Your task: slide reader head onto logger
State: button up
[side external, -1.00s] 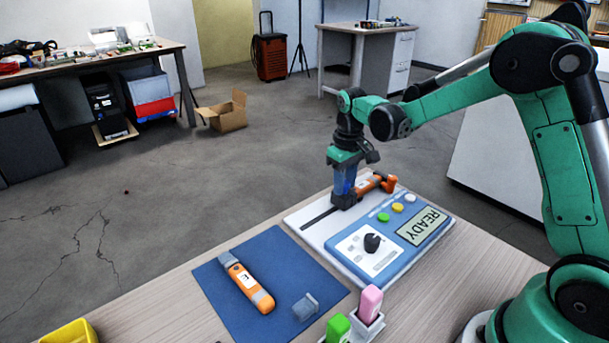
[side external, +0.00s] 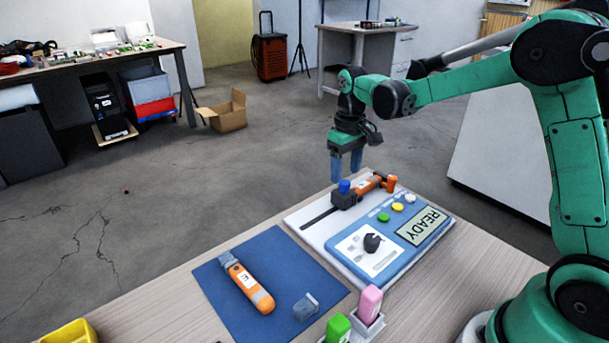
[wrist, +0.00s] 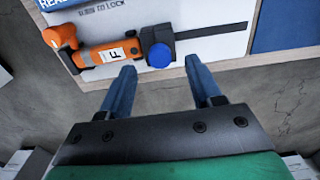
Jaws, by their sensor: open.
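The reader head, a dark grey block with a blue knob (side external: 344,187), sits on the slotted track of the white board. It also shows in the wrist view (wrist: 158,54). The orange logger (side external: 367,186), labelled F in the wrist view (wrist: 104,54), lies in line with the track. Its grey end meets the head; how far the head covers it I cannot tell. An orange clamp piece (wrist: 60,36) stands at the logger's other end. My gripper (side external: 346,170) is open and empty above the head, its blue fingers (wrist: 161,68) apart and clear of the knob.
A second orange logger (side external: 248,284) and a small grey cap (side external: 305,307) lie on a blue mat (side external: 222,298). A blue panel with a READY screen (side external: 423,226) adjoins the track. Green (side external: 338,328) and pink (side external: 370,303) blocks stand in front. A yellow bin (side external: 68,333) is bottom left.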

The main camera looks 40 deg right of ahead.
aim_at(345, 183)
jog(key=shift+r, duration=1.85)
jog(key=shift+s+a+r, duration=0.15)
jog(key=s+a+r+t, duration=0.1)
jog(key=s+a+t, duration=0.6)
jog(key=s, duration=0.4)
jog(key=shift+s+a+r, duration=0.25)
jog(key=shift+a+r, duration=0.1)
jog(key=shift+r, duration=0.05)
